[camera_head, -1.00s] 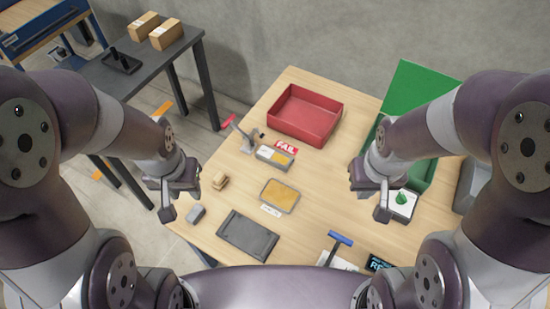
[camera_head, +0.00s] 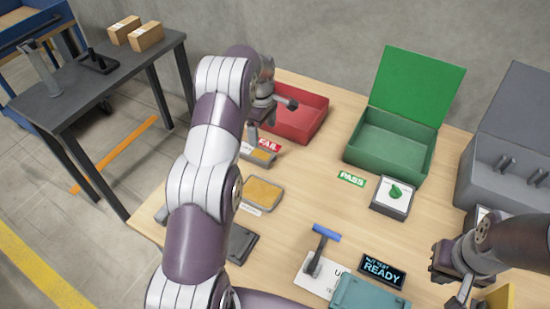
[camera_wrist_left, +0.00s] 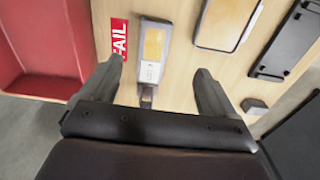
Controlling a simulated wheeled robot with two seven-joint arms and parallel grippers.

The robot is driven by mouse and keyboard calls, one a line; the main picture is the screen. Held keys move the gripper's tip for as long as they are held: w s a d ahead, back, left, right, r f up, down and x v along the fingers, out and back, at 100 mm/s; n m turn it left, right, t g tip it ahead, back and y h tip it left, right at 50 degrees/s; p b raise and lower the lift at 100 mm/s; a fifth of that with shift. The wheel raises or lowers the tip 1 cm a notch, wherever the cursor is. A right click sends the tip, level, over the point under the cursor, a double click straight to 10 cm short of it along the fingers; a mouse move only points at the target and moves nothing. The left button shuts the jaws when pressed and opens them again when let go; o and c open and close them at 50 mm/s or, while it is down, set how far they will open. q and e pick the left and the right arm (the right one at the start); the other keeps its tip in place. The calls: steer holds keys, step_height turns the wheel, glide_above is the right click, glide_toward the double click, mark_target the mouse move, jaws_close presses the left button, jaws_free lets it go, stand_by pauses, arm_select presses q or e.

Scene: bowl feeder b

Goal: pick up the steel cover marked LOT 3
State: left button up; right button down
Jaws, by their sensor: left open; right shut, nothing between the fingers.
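I cannot read a LOT 3 mark on anything, so I cannot tell which piece is the steel cover. A grey metal piece with a yellow-orange face (camera_wrist_left: 154,50) lies beside the red FAIL label (camera_wrist_left: 119,38). A wider metal-rimmed piece with a yellow-orange face (camera_head: 263,193) lies nearer on the table, with a small white label at its edge. My left gripper (camera_head: 272,117) is open and empty, above the table by the red bin. In the left wrist view its fingers (camera_wrist_left: 158,68) straddle the near end of the grey piece, apart from it. My right gripper (camera_head: 452,287) is shut and empty at lower right.
The red bin (camera_head: 318,108) stands behind the left gripper. An open green box (camera_head: 388,160), a green-knobbed box (camera_head: 378,205), a blue-handled tool (camera_head: 326,233) and a READY display (camera_head: 384,271) lie to the right. A dark tray (camera_head: 237,243) is partly hidden by my left arm.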

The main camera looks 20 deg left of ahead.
mark_target(262, 155)
arm_select(q)
steer(key=f+b, duration=0.1)
steer(key=f, duration=0.7)
steer(key=w+a+f+b, duration=0.1)
steer(key=f, duration=0.4)
steer(key=shift+b, duration=0.35)
steer(key=shift+r, duration=0.1)
steer(key=c, duration=1.4)
